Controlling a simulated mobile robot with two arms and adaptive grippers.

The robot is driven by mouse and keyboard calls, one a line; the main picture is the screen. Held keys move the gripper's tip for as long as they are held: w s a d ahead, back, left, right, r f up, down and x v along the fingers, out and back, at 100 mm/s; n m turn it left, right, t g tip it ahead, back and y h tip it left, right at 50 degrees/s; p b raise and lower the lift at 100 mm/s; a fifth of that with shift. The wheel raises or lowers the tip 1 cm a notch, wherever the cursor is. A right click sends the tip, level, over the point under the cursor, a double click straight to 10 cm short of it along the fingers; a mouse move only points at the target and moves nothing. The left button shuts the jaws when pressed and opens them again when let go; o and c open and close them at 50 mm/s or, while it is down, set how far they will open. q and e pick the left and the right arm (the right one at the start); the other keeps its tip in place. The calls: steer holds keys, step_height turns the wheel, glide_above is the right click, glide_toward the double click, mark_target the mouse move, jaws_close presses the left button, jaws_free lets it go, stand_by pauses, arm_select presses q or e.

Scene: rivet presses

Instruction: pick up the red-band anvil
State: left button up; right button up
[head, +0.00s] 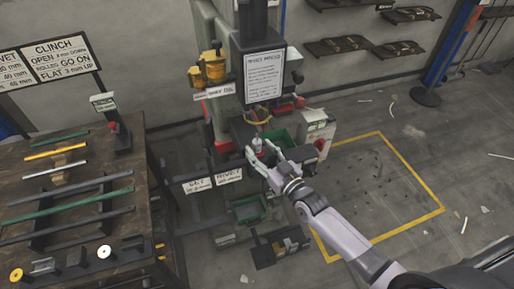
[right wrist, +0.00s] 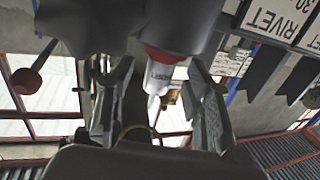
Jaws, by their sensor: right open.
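The red-band anvil (right wrist: 157,72) shows in the right wrist view as a pale, tapered piece with a red band and small lettering. Its wide end meets a dark round part of the press. It lies between the two dark fingers of my right gripper (right wrist: 162,112), which are spread with gaps on both sides. In the head view my right gripper (head: 261,155) reaches into the press at its working throat, and the anvil (head: 258,142) is a small pale piece at the fingertips, partly hidden. My left gripper is out of view.
A workbench (head: 75,222) with coloured bars stands at the left. The floor inside the yellow outline (head: 385,185) is mostly clear.

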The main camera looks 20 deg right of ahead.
steer(key=x, duration=0.2)
steer(key=shift+w, duration=0.3)
steer(key=shift+s, duration=0.1)
steer(key=shift+c, duration=0.6)
jaws_close()
